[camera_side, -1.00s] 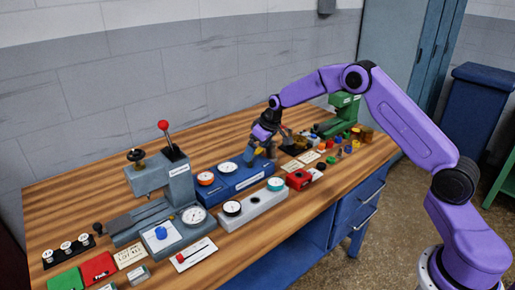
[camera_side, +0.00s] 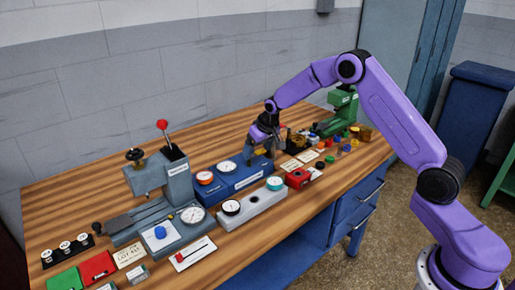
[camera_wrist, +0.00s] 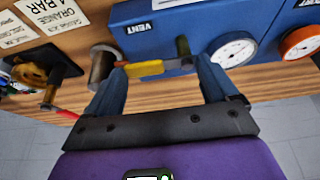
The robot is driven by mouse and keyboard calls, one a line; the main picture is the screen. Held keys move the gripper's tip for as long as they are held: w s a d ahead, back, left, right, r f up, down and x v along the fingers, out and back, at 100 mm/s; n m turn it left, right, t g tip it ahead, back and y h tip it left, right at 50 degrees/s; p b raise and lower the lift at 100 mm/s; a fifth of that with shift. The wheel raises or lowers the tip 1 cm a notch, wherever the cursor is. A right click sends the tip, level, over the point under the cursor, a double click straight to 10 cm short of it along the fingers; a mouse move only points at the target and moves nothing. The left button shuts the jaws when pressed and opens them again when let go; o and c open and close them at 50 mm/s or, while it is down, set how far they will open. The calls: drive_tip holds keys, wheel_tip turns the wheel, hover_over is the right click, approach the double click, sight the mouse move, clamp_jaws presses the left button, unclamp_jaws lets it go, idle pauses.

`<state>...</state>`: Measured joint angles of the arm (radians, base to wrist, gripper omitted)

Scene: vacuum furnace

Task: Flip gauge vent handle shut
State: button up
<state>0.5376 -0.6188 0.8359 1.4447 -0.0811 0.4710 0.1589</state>
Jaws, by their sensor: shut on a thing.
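The blue gauge block (camera_side: 243,178) lies on the bench in the side view, with its dials on top. My gripper (camera_side: 261,155) is down at its right end. The wrist view shows the blue block (camera_wrist: 165,45) with a "VENT" label. The vent handle (camera_wrist: 148,68), a yellow lever with a red part, lies along the block's near edge. My gripper (camera_wrist: 161,66) is shut on the handle, one finger at each end of it. In the side view the gripper hides the handle.
A metal post (camera_wrist: 101,65) stands close to the left finger in the wrist view. A white dial (camera_wrist: 233,50) and an orange dial (camera_wrist: 300,42) are to the right. A grey block with dials (camera_side: 252,207) and a red block (camera_side: 298,179) are nearby.

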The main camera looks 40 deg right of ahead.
drive_tip(key=o, duration=1.3)
drive_tip(key=v, duration=1.7)
drive_tip(key=shift+s+r, duration=0.15)
drive_tip(key=shift+s, duration=0.05)
drive_tip(key=shift+a, duration=0.1)
drive_tip(key=s+a+f+n+g+y, duration=0.1)
drive_tip(key=s+a+n, duration=0.2)
drive_tip(key=s+a, duration=0.5)
drive_tip(key=s+a+n+g, duration=0.1)
drive_tip(key=s+a+n, duration=0.25)
drive_tip(key=s, duration=0.85)
drive_tip(key=s+d+f+n, duration=0.1)
drive_tip(key=s+n, duration=0.1)
drive_tip(key=s, duration=0.5)
drive_tip(key=s+d+f+n+g, duration=0.1)
drive_tip(key=s+n, duration=0.1)
drive_tip(key=s, duration=0.5)
drive_tip(key=s+d+f+n+g, duration=0.1)
drive_tip(key=s+n, duration=0.1)
drive_tip(key=s, duration=0.5)
drive_tip(key=shift+s+f+h, duration=0.2)
drive_tip(key=shift+f+h, duration=0.1)
drive_tip(key=shift+f, duration=0.1)
